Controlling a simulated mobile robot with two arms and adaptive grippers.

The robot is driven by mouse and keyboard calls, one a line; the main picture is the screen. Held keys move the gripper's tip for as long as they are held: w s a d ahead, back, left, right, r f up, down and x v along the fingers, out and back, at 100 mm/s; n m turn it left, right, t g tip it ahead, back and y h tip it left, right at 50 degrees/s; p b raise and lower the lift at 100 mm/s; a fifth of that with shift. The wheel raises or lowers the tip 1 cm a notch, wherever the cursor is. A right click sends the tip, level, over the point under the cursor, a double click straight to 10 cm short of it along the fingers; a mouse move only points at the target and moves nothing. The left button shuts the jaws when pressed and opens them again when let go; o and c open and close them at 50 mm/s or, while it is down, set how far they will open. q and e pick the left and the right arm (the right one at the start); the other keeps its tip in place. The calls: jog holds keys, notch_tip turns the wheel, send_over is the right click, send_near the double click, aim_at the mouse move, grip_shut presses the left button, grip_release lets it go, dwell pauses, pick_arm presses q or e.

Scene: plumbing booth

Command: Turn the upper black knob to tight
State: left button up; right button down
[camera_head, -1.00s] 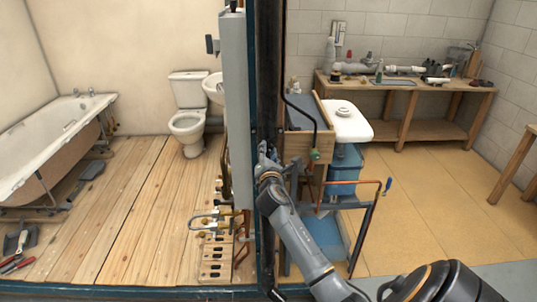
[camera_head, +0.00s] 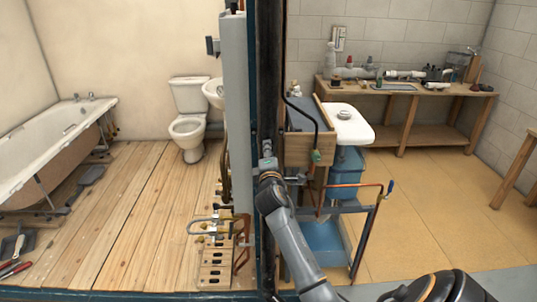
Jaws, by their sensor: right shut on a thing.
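My right gripper (camera_head: 266,160) is small in the head view, in front of the dark vertical post between the two rooms. Its arm comes up from the bottom right. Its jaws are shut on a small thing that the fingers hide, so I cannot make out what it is. I cannot pick out the upper black knob for certain, nor read how far it is turned. A dark fitting (camera_head: 212,46) sticks out to the left near the top of the tall grey panel (camera_head: 237,120), well above the gripper. My left gripper is out of view.
Copper pipes and valves (camera_head: 215,228) stand low left of the post. Close right of my gripper are a wooden box (camera_head: 300,150) and a pipe frame (camera_head: 345,208) with a blue-handled valve. A workbench (camera_head: 400,92) stands at the back right. Open floor (camera_head: 430,190) lies to the right.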

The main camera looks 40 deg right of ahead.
dwell(0.3)
jog(key=c, duration=1)
grip_release()
jog(key=v, duration=1.2)
